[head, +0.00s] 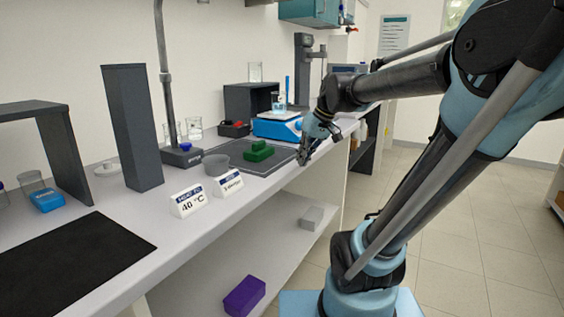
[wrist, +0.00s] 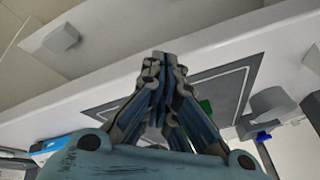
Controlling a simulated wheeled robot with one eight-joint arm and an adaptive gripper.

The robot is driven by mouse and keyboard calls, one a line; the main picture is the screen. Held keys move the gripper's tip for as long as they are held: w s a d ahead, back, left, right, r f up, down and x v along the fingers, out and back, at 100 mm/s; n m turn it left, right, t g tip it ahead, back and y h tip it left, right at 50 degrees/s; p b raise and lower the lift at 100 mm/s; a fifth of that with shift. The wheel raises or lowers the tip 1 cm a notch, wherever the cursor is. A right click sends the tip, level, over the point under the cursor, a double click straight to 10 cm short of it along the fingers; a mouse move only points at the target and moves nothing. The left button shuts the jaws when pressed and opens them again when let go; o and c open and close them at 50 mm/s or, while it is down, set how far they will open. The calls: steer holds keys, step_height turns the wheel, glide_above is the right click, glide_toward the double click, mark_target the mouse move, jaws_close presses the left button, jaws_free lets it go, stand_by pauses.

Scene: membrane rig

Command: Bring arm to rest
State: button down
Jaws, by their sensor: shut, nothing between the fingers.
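My gripper (head: 303,157) is at the front edge of the white bench (head: 215,192), in front of the dark grey mat (head: 272,165). Its fingers point down and are shut with nothing between them. The wrist view shows the closed fingertips (wrist: 160,58) together, with the mat (wrist: 232,90) behind them. My arm reaches across from the right of the head view, its elbow raised. A green block (head: 258,152) sits on the mat to the left of my gripper; the fingers partly hide it in the wrist view.
A grey bowl (head: 216,165), two small signs (head: 189,201) and a blue-and-white device (head: 277,127) with a beaker stand on the bench. A tall dark column (head: 132,128) stands further left. A purple block (head: 244,296) and a grey block (head: 312,218) lie on the lower shelf.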

steer(key=s+d+f+m+h, duration=0.2)
steer(key=s+d+f, duration=0.4)
steer(key=s+f, duration=0.2)
steer(key=s+d+f+m+h, duration=0.2)
steer(key=s+d+f, duration=0.4)
steer(key=s+f, duration=0.2)
steer(key=shift+s+f+m, duration=0.25)
steer(key=shift+f+m, duration=0.15)
steer(key=shift+f, duration=0.55)
steer(key=shift+d, duration=0.1)
steer(key=shift+w+f, duration=0.2)
steer(key=shift+w, duration=0.25)
